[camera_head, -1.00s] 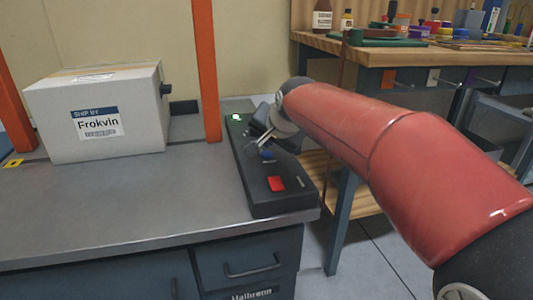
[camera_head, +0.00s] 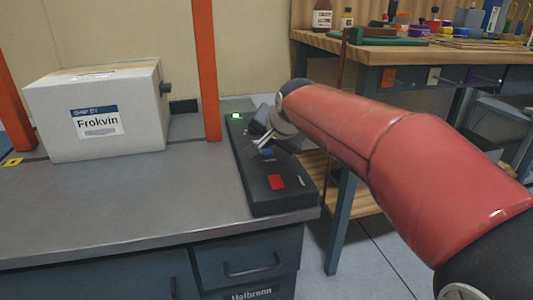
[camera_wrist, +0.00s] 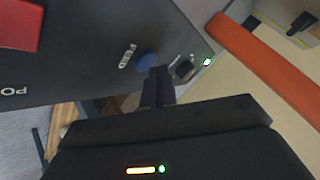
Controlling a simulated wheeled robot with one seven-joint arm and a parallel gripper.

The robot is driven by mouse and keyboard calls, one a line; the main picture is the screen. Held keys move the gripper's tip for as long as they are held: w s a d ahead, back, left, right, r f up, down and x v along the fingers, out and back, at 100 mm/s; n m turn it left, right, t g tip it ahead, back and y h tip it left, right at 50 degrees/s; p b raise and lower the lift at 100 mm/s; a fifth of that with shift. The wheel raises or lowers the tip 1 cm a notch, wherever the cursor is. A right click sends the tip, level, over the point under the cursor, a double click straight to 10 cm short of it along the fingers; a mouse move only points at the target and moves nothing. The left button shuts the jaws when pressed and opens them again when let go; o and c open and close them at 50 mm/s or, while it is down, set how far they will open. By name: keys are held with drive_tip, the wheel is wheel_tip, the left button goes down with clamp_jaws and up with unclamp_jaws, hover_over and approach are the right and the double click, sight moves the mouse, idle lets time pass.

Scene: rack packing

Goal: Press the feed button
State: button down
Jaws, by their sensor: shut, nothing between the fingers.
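The feed button is a round blue button (camera_wrist: 146,60) beside the white lettering "FEED" in the wrist view. It also shows as a blue patch (camera_head: 267,154) in the head view, on a long dark control panel (camera_head: 252,181) at the table's right edge. My gripper (camera_head: 260,144) is shut and empty, with its tips close over the panel just behind the blue button. In the wrist view my fingertips (camera_wrist: 156,72) overlap the button's lower right edge. I cannot tell whether they touch it.
A dark knob (camera_wrist: 183,68) and a lit green lamp (camera_head: 236,116) are farther along. An orange post (camera_head: 205,70) rises behind the panel. A white box (camera_head: 98,118) stands left; the grey tabletop (camera_head: 130,205) before it is clear.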

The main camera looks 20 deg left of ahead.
sight(269, 154)
drive_tip(key=shift+f+b, duration=0.3)
drive_tip(key=shift+f, duration=0.25)
idle(0.6)
drive_tip(key=shift+r, duration=0.1)
drive_tip(key=shift+r+p, duration=0.75)
wheel_tip(269, 154, up, 5)
drive_tip(key=p, duration=0.4)
drive_tip(key=shift+r, duration=0.1)
drive_tip(key=shift+d, duration=0.1)
idle(0.6)
